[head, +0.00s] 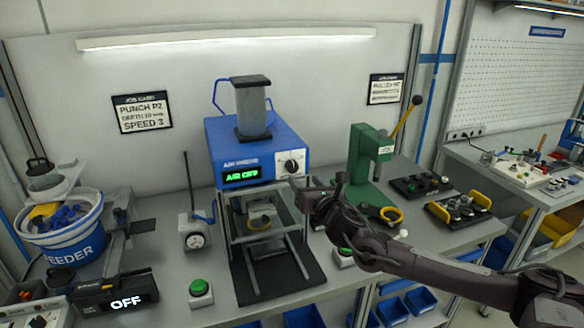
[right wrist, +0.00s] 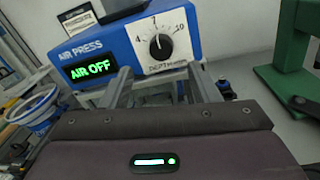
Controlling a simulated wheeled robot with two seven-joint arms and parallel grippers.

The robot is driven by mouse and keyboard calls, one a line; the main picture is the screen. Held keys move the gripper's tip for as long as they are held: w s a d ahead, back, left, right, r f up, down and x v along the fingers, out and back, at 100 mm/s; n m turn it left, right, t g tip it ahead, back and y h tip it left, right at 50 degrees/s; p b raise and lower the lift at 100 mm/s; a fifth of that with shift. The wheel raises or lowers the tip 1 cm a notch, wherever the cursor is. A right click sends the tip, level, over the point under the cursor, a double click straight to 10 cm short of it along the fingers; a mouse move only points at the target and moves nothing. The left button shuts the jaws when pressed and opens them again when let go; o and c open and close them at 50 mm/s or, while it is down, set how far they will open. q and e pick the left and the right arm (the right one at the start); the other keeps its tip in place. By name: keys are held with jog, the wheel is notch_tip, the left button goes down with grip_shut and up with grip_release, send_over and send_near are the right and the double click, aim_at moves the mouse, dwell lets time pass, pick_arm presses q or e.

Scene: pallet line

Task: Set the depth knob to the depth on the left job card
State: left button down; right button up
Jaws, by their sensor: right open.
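The depth knob (head: 291,166) is a black dial on a white plate on the front of the blue air press (head: 258,142). In the right wrist view the knob (right wrist: 161,46) shows marks 4, 7 and 10, and its white pointer aims up, near 7. The left job card (head: 142,113) hangs on the back wall; it reads PUNCH P2 and SPEED 3, and its depth line is blurred, perhaps 10 mm. My right gripper (head: 305,191) is open and empty, just below and in front of the knob, apart from it. My left gripper is out of view.
The press display (head: 242,176) reads AIR OFF. A dial gauge stand (head: 195,237) and a feeder bucket (head: 62,232) stand to the left.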

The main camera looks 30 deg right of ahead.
aim_at(294, 168)
jog(key=w, duration=0.2)
jog(key=w+d+p, duration=0.1)
jog(key=w, duration=0.1)
jog(key=w+p, duration=0.1)
jog(key=w, duration=0.1)
jog(key=shift+w+d+r, duration=0.1)
jog(key=shift+w+d, duration=0.15)
jog(key=shift+w+p, duration=0.4)
jog(key=shift+w, duration=0.2)
jog(key=c, duration=1)
